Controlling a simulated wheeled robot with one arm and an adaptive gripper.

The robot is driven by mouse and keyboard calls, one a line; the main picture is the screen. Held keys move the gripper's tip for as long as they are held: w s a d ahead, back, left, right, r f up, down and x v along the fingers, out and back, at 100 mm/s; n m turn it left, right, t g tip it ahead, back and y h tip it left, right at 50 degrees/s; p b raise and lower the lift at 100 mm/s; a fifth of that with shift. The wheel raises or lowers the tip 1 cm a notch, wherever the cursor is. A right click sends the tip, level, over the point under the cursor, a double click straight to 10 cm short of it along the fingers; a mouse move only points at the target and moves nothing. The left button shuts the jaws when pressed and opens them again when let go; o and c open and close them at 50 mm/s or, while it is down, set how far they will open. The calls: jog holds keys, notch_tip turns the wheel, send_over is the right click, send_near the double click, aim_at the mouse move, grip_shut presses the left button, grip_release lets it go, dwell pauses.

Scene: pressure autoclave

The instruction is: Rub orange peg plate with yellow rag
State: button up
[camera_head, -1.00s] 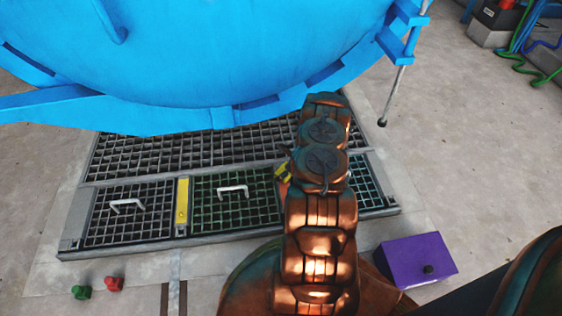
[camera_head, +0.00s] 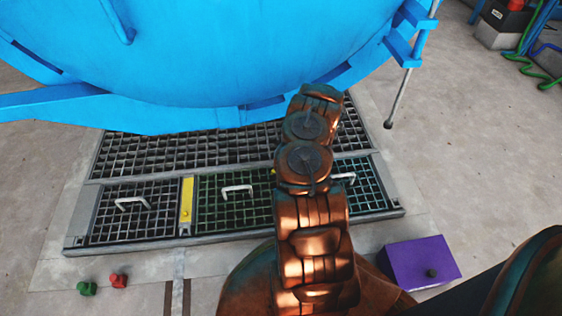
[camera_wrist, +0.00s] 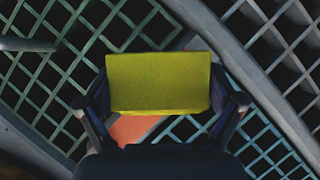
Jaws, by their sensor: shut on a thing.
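In the wrist view, my gripper (camera_wrist: 168,98) is shut on the yellow rag (camera_wrist: 158,80), a flat block-like pad held across both fingers. Part of the orange peg plate (camera_wrist: 130,129) shows below the rag, between the fingers, set among the grating bars. The rag hides the rest of the plate. I cannot tell whether the rag touches it. In the head view my arm hides the gripper, the rag and the orange plate.
Floor grates with white handles (camera_head: 238,191) lie below the big blue vessel (camera_head: 210,60). A yellow plate (camera_head: 186,200) sits between two grates. A purple box (camera_head: 420,262) stands at right; green (camera_head: 87,288) and red (camera_head: 118,280) pieces lie at left.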

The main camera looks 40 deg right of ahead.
jog(key=shift+r+p, duration=0.95)
jog(key=shift+r, duration=1.6)
jog(key=shift+r, duration=0.15)
